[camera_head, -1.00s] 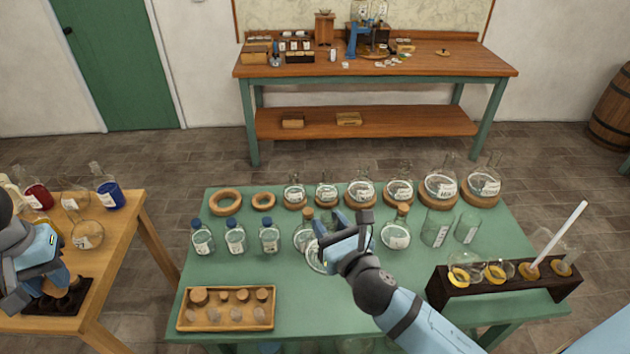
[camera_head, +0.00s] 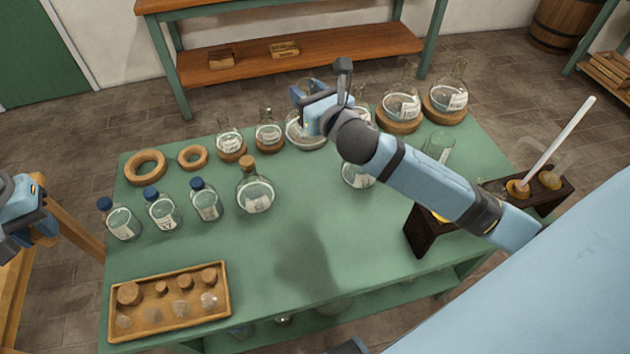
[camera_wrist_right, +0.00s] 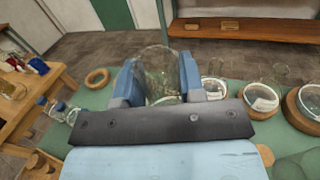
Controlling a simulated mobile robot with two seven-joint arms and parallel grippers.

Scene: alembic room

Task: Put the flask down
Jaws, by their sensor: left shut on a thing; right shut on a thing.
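My right gripper (camera_head: 320,88) is raised over the back part of the green table (camera_head: 290,225). In the right wrist view, its blue fingers (camera_wrist_right: 160,82) are shut on a clear round glass flask (camera_wrist_right: 158,66). In the head view the gripper and arm largely hide this flask. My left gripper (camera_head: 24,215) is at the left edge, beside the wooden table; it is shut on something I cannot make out. Two empty cork rings, a left one (camera_head: 146,167) and a right one (camera_head: 193,157), lie at the back left of the green table.
Labelled flasks on cork rings (camera_head: 398,120) line the back edge. Blue-capped bottles (camera_head: 163,211), a corked bottle (camera_head: 255,192) and a stopper tray (camera_head: 168,303) stand left. A dark rack (camera_head: 427,238) with a glass rod stands right. The middle front is bare.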

